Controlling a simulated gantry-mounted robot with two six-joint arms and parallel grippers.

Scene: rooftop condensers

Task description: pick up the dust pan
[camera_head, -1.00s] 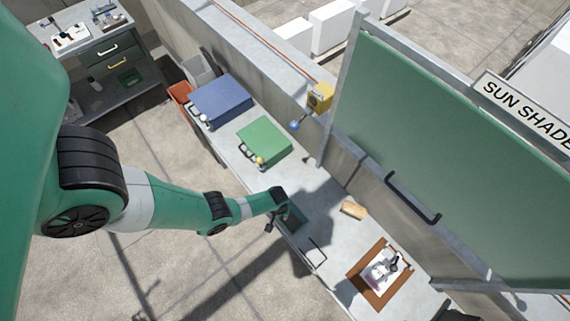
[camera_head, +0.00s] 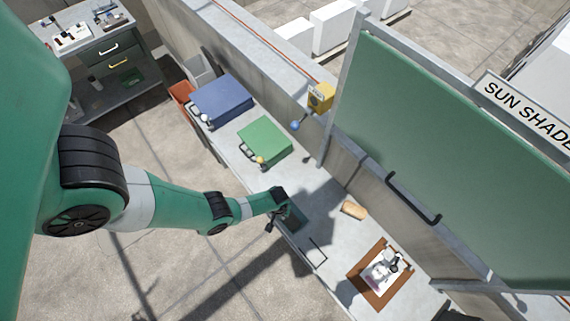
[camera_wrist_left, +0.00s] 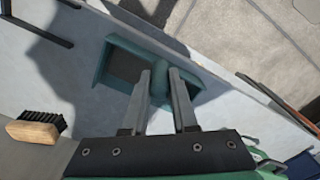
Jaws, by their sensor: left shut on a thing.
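The dust pan (camera_wrist_left: 122,68) is dark teal with a raised rim and a short rounded handle. It lies on the grey ledge in the left wrist view. It also shows in the head view (camera_head: 294,217), small and partly hidden by my left arm. My left gripper (camera_wrist_left: 160,78) is shut on the dust pan's handle, one finger on each side of it. In the head view my left gripper (camera_head: 272,226) is at the ledge's front edge, beside the pan. My right gripper is not in view.
A brush with a wooden back (camera_wrist_left: 34,130) lies on the ledge near the pan. A green box (camera_head: 265,139) and a blue box (camera_head: 222,100) stand farther along the ledge. A brown-framed tray (camera_head: 357,272) is at the other end. A green sun shade panel (camera_head: 450,160) rises behind.

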